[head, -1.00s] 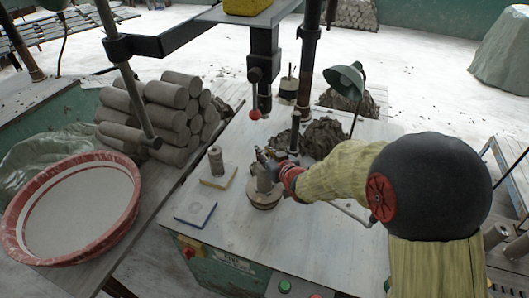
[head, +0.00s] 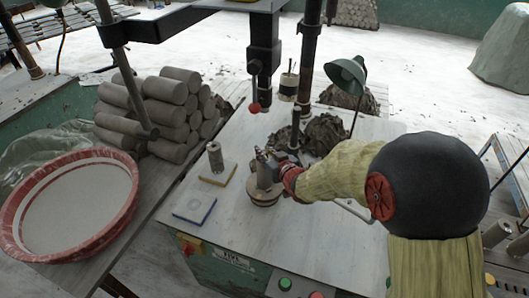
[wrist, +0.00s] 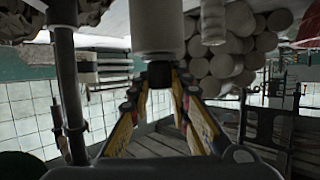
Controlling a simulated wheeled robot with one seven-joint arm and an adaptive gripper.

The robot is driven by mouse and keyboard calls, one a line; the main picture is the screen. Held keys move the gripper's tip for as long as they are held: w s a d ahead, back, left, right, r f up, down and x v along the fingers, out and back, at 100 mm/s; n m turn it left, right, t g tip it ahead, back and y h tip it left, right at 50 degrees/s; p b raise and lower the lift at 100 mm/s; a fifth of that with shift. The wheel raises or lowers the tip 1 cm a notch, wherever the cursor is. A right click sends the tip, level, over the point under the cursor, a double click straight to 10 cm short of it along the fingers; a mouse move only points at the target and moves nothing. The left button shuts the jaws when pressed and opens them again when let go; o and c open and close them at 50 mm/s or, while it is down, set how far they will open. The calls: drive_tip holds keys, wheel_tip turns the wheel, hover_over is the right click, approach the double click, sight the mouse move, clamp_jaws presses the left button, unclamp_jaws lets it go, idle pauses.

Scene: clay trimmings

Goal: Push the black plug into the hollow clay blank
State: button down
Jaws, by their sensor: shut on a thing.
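The hollow clay blank (head: 264,176) stands upright on a round disc (head: 263,197) on the table. It looks like a pale grey cylinder at the top of the wrist view (wrist: 157,25), which appears upside down. My gripper (head: 264,157) is at the top end of the blank. In the wrist view its fingertips (wrist: 160,77) are shut on the black plug (wrist: 160,70). The plug lines up with the blank's end and looks close to or touching it. The blank's opening is hidden, so I cannot tell how deep the plug sits.
Another clay cylinder (head: 215,157) stands on a yellow-edged pad (head: 217,174) to the left, with a blue-edged pad (head: 194,207) nearer. A red-knobbed press (head: 265,60), clay scraps (head: 324,136) and a green lamp (head: 346,75) stand behind. The front table surface is clear.

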drive_tip(key=c, duration=1.6)
unclamp_jaws()
drive_tip(key=shift+f, duration=0.1)
drive_tip(key=v, duration=1.2)
